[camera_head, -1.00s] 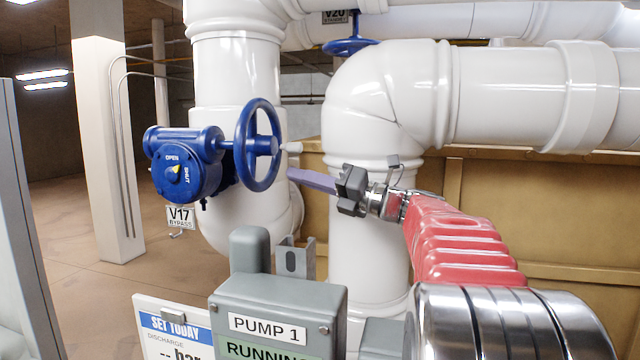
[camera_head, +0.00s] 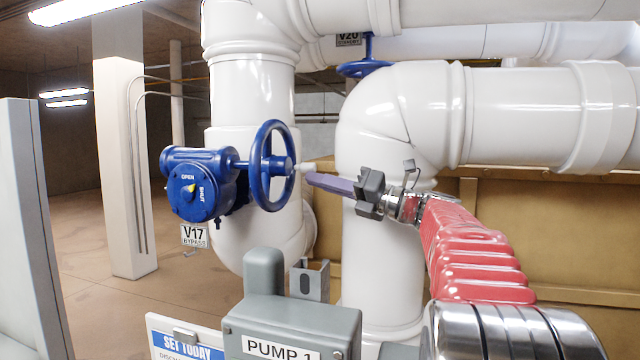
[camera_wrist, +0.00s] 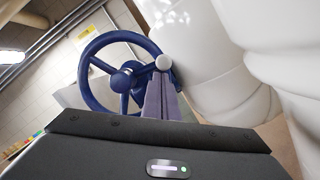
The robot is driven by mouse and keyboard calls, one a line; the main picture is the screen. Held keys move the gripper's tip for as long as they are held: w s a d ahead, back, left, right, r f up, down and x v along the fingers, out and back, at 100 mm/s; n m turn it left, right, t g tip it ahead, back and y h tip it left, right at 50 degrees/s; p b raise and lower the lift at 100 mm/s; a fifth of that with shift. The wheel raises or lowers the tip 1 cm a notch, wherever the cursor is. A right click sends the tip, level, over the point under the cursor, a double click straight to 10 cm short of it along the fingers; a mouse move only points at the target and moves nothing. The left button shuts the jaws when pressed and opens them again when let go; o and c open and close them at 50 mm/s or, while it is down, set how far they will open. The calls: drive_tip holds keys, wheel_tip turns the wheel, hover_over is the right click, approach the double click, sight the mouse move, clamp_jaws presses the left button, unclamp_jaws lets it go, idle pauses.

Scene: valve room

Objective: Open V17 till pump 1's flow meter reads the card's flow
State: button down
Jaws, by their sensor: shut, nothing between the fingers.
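A pale knob (camera_head: 305,168) sticks out from the wheel toward my gripper. My gripper (camera_head: 312,180) is shut and empty, its purple fingers pointing at the knob. In the wrist view the wheel (camera_wrist: 88,82) stands ahead and the knob (camera_wrist: 164,62) shows at the fingertips; I cannot tell whether they touch. The set card (camera_head: 184,344) is cut off at the bottom; the flow meter is not seen.
The grey PUMP 1 box (camera_head: 292,325) stands low in front. White pipes (camera_head: 385,110) fill the middle and right. A second blue handwheel, V20 (camera_head: 364,68), is at the top behind them. A grey panel edge (camera_head: 30,220) is at the left.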

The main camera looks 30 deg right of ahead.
drive_tip(key=shift+w+d+r+n, duration=0.15)
drive_tip(key=shift+r+n, duration=0.15)
drive_tip(key=shift+n, duration=0.4)
drive_tip(key=shift+w+d+r+n+y, duration=0.1)
drive_tip(key=shift+d+r+n+y, duration=0.1)
drive_tip(key=shift+r+n+y, duration=0.7)
drive_tip(key=shift+r+h, duration=0.3)
drive_tip(key=shift+r, duration=0.7)
drive_tip(key=shift+f, duration=0.1)
drive_tip(key=s+d+f, duration=0.5)
drive_tip(key=s+f, duration=0.1)
drive_tip(key=s, duration=0.1)
drive_tip(key=shift+s+d+f, duration=0.15)
drive_tip(key=shift+s+d, duration=0.25)
